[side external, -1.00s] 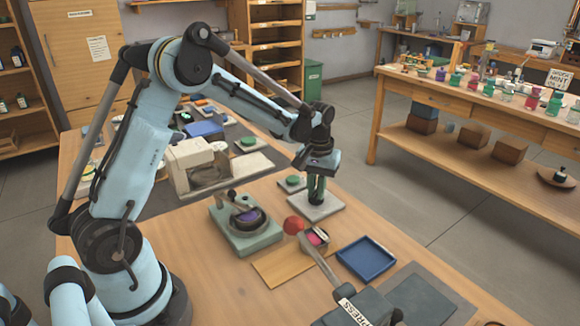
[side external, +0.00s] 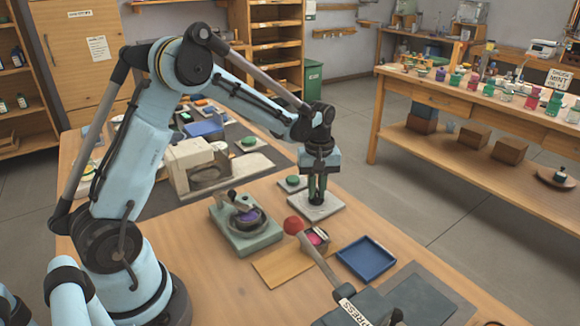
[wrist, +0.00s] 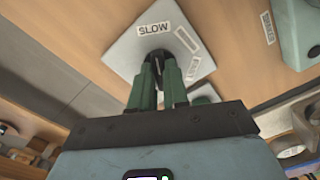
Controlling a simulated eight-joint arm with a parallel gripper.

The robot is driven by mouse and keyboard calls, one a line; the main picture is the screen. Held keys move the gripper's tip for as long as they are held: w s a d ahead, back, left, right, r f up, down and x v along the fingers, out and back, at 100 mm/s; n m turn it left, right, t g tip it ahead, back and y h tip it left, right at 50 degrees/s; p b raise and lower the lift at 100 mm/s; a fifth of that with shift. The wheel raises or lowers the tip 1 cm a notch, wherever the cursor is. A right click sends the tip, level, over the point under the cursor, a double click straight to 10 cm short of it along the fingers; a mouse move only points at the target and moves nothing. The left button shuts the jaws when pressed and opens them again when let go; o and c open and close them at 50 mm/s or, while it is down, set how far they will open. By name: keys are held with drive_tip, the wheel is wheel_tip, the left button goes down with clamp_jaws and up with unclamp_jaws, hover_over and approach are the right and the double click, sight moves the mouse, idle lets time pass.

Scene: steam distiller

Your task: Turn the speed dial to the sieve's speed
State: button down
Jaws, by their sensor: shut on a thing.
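The speed dial (wrist: 155,58) is a dark knob on a pale square plate (wrist: 125,52). The plate also shows in the side view (side external: 328,209). A label reading SLOW is beside the knob in the wrist view; other labels on the plate are too blurred or covered to read. My gripper (side external: 317,196) points straight down over the plate. Its green fingers (wrist: 157,75) are closed around the knob and hide part of it. A grey-green machine (side external: 243,238) with a round, purple-filled top stands left of the plate; I cannot tell for certain that this is the sieve.
A small plate with a green button (side external: 293,181) lies just behind the dial plate. In front are a red-knobbed lever (side external: 294,226), a small box with pink contents (side external: 316,238) and a blue tray (side external: 366,258). Bare tabletop lies between the machine and the dial plate.

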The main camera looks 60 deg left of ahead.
sight(316, 193)
drive_tip(key=c, duration=1.1)
unclamp_jaws()
wheel_tip(316, 193, up, 12)
drive_tip(key=shift+r, duration=0.1)
drive_tip(key=s+d+m+t, duration=0.2)
drive_tip(key=s+d+m, duration=0.1)
drive_tip(key=s+m, duration=0.1)
drive_tip(key=s+d+m+t, duration=0.2)
drive_tip(key=s+d+m, duration=0.1)
drive_tip(key=s, duration=0.3)
drive_tip(key=s+d+f+m+t, duration=0.1)
drive_tip(key=s+d+m+t, duration=0.1)
drive_tip(key=s+m, duration=0.3)
drive_tip(key=shift+s+d+t, duration=0.25)
drive_tip(key=shift+d+t, duration=0.15)
drive_tip(key=shift+t, duration=0.2)
